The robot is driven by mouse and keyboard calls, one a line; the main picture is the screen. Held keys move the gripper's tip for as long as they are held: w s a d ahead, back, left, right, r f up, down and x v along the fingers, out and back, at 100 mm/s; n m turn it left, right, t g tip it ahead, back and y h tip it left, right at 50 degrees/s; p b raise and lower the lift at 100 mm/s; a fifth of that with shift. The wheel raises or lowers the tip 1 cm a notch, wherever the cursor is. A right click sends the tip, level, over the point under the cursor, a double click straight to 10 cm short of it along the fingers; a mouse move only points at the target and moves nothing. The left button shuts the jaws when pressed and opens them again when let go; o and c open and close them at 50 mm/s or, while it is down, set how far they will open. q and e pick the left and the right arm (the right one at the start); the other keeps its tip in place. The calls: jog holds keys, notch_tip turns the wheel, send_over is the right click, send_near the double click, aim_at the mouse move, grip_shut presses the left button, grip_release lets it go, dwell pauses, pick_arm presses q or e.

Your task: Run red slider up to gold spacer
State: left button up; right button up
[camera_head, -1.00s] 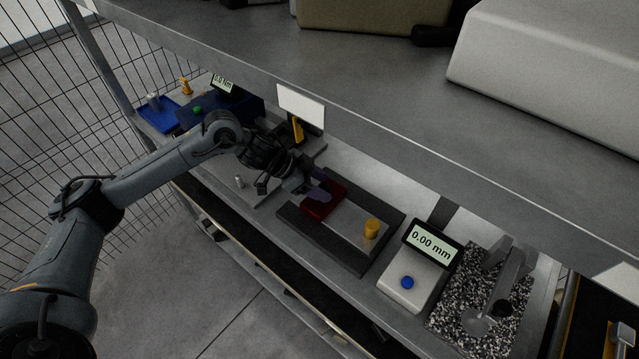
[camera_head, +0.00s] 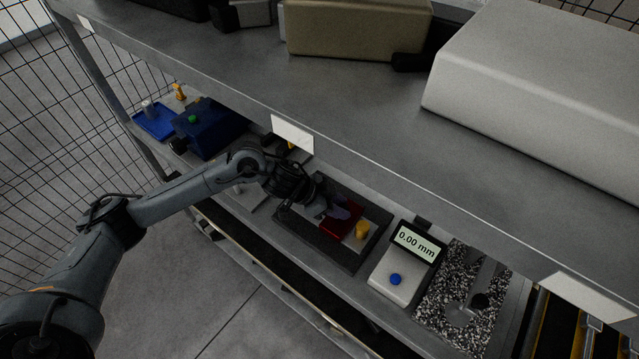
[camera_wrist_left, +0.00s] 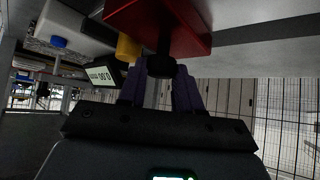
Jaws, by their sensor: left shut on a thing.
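The red slider (camera_head: 337,222) is a red block on a light track inside a dark-framed fixture (camera_head: 300,232) on the bench. The gold spacer (camera_head: 362,230) is a short gold cylinder on the same track, just right of the slider. The two are very close; I cannot tell whether they touch. My left gripper (camera_head: 342,209), with purple fingers, is at the slider and partly hides it. In the left wrist view the fingers (camera_wrist_left: 160,85) are shut on the black knob (camera_wrist_left: 161,64) of the red slider (camera_wrist_left: 158,22), and the gold spacer (camera_wrist_left: 128,47) shows beside it. My right gripper is out of view.
A white gauge box with a blue button (camera_head: 395,279) and a display reading 0.00 mm (camera_head: 418,243) stands right of the fixture. A speckled slab (camera_head: 440,312) lies beyond it. A blue box (camera_head: 212,128) and blue tray (camera_head: 156,122) are at left. A grey shelf (camera_head: 330,110) overhangs the bench.

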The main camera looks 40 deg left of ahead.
pick_arm(q)
jog(key=shift+d+r+p, duration=0.25)
jog(key=shift+d+p, duration=0.05)
jog(key=shift+d, duration=0.65)
jog(key=shift+d+f, duration=0.25)
jog(key=shift+d, duration=0.05)
jog(key=shift+a, duration=0.1)
jog(key=o, duration=0.9)
jog(key=shift+o, duration=0.2)
jog(key=v, duration=1)
jog(key=shift+s+a+r, duration=0.25)
